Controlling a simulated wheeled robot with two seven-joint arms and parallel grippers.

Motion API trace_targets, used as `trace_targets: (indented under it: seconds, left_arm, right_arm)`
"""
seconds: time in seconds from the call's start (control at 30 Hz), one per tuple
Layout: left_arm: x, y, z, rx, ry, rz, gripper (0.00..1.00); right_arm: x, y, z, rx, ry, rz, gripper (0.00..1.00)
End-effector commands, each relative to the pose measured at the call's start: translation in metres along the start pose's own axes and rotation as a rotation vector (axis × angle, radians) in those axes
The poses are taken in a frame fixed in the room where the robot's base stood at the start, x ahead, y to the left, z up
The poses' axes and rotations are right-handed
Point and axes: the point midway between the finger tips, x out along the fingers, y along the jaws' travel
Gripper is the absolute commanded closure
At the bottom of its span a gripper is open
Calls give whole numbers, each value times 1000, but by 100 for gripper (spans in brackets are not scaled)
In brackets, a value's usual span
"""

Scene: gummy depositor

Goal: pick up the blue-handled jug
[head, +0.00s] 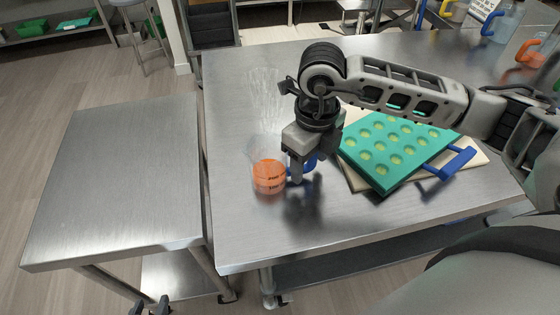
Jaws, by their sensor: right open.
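A clear jug (268,176) with orange liquid in its lower part stands upright on the steel table. Its blue handle (309,166) faces right and is partly hidden by my right gripper (299,176). My right arm reaches in from the right, and the gripper points down at the handle. Its jaws are open; how the fingers sit around the handle is partly hidden.
A green mould tray (386,180) with blue handles lies on a pale board (484,158) right of the jug, under my forearm. Other jugs, one with a blue handle (488,24), stand at the far right. A lower steel table (120,175) on the left is empty.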

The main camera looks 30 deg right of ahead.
Motion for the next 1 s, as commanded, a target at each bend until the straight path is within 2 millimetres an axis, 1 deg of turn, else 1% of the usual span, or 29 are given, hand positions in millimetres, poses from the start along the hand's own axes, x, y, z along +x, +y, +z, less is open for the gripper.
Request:
trace_targets:
  seconds: [0.13,0.17,0.2,0.27,0.3,0.33,0.37,0.8,0.87,1.0]
  left_arm:
    - [0,0,0,-1,0,-1,64]
    - [0,0,0,-1,0,-2,64]
    - [0,0,0,-2,-1,-2,64]
    - [0,0,0,-2,-1,-2,64]
    - [0,0,0,-3,-1,-2,64]
    - [0,0,0,-3,-2,-2,64]
    - [0,0,0,-3,-2,-2,64]
    - [-1,0,3,-5,-7,-2,64]
    - [-1,0,3,-6,-7,-1,64]
    - [-1,0,3,-6,-7,-1,64]
  right_arm:
    - [0,0,0,-1,0,0,43]
    - [0,0,0,-1,0,0,49]
    - [0,0,0,-1,0,0,60]
    - [0,0,0,-1,0,0,76]
    - [0,0,0,-1,0,0,88]
    - [0,0,0,-1,0,0,96]
    - [0,0,0,0,0,0,100]
    - [-2,0,1,-1,-2,0,100]
    - [-5,0,1,-1,-3,0,100]
    - [-17,0,1,-1,-5,0,100]
